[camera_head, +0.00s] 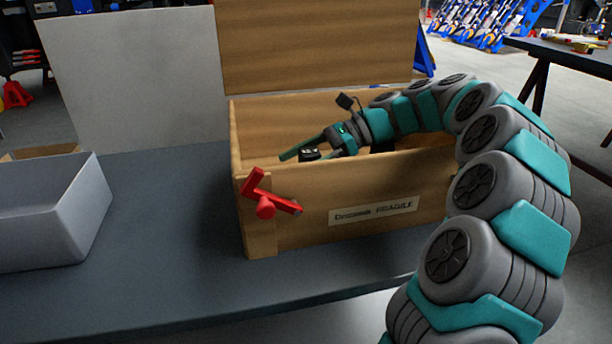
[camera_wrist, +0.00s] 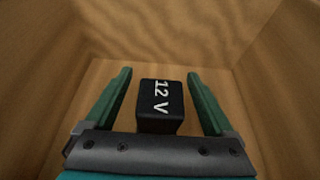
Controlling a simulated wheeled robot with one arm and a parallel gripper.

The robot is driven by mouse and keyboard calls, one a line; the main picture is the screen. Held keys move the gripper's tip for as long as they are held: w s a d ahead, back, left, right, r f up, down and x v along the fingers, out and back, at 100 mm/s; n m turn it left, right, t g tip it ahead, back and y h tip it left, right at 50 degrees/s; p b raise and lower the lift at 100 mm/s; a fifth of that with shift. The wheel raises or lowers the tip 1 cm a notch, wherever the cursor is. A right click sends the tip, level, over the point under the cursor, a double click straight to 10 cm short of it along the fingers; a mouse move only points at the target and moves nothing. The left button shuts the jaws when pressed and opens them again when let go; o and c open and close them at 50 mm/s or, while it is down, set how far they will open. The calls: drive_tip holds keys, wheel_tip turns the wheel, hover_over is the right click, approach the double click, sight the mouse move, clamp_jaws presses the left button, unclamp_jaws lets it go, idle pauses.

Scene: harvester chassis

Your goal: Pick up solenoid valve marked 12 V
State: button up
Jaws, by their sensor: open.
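The solenoid valve (camera_wrist: 160,105) is a black block with white "12 V" lettering. In the wrist view it sits inside the wooden crate, between my gripper's two green fingers. My gripper (camera_wrist: 160,88) is open, with a gap between each finger and the valve. In the head view my gripper (camera_head: 300,148) reaches into the wooden crate (camera_head: 350,185) over its front wall. A black object (camera_head: 310,154) shows beside the fingers there; its marking is too small to read. The front wall hides the crate's floor.
The crate's lid (camera_head: 315,45) stands open at the back. A red clamp (camera_head: 266,194) juts from the crate's front left corner. A grey bin (camera_head: 55,210) stands at the left on the dark table (camera_head: 170,225), with free table between it and the crate. Crate walls surround my gripper.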

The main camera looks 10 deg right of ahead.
clamp_jaws()
idle(0.5)
idle(0.3)
